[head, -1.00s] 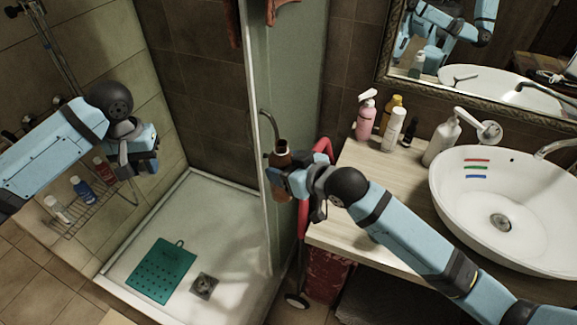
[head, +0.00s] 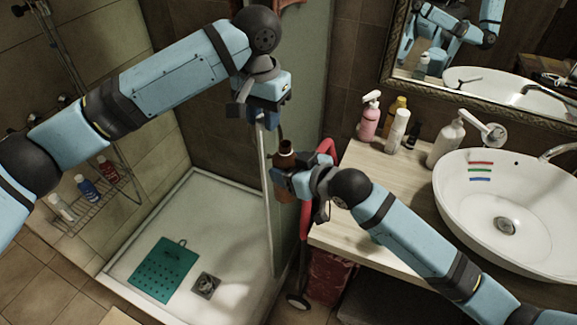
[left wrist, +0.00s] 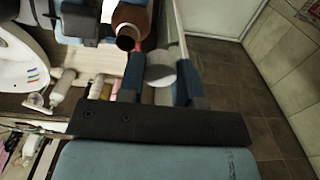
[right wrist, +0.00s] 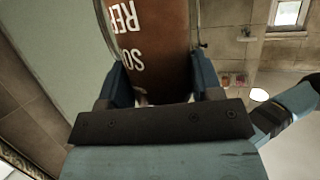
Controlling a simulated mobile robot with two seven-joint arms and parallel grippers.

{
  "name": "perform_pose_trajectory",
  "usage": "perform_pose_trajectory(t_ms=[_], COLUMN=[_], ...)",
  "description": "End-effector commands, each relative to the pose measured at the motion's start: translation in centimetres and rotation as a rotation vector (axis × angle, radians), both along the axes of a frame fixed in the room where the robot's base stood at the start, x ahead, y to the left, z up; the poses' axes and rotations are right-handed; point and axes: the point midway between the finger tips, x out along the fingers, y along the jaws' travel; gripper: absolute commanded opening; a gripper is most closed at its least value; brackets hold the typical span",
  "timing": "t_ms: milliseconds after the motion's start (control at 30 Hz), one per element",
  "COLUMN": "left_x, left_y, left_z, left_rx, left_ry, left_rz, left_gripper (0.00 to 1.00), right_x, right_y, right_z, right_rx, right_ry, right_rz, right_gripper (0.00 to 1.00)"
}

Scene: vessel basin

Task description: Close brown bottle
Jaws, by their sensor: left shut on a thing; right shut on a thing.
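The brown bottle (head: 284,160) is held upright beside the glass panel, with its open neck facing up. My right gripper (head: 284,182) is shut around its body. The bottle's white lettering shows between the fingers in the right wrist view (right wrist: 155,45). My left gripper (head: 262,112) is above and slightly left of the bottle neck. In the left wrist view its fingers are shut on a pale round cap (left wrist: 160,68). The bottle's dark mouth (left wrist: 127,42) shows just beside one finger there, apart from the cap. The cap is hard to make out in the head view.
A wooden counter (head: 345,235) with a white basin (head: 470,210), a pink bottle (head: 369,118) and other bottles stands at right. The glass panel (head: 267,200) is close to both grippers. The shower tray (head: 225,235) lies below, with a green mat (head: 165,270).

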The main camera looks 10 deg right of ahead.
Motion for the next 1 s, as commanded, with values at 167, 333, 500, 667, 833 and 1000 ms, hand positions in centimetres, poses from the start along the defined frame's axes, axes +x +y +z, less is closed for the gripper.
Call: perform_pose_trajectory(t_ms=[167,333,500,667,833,1000], left_x=[-1.0,-1.3,-1.3,-1.3,-1.3,-1.3], left_y=[-3.2,-4.0,-4.0,-4.0,-4.0,-4.0], left_z=[1.5,1.9,1.9,1.8,1.1,-0.5], left_rx=[0.001,0.0,0.0,0.0,0.001,0.002], left_ry=[-0.001,0.001,0.001,0.001,0.002,0.002], left_rz=[-0.08,-0.104,-0.105,-0.104,-0.104,-0.104], left_gripper=[0.11,0.11,0.11,0.11,0.11,0.11], right_x=[0.0,0.0,0.0,0.0,0.0,0.0], right_y=[0.0,0.0,0.0,0.0,0.0,0.0], right_z=[0.0,0.0,0.0,0.1,0.0,0.0], right_rx=[0.001,0.001,0.001,0.001,0.001,0.001], right_ry=[-0.001,-0.001,-0.001,-0.001,-0.001,-0.001], right_rz=[0.0,0.0,0.0,0.0,0.0,0.0], right_gripper=[0.17,0.17,0.17,0.17,0.17,0.17])
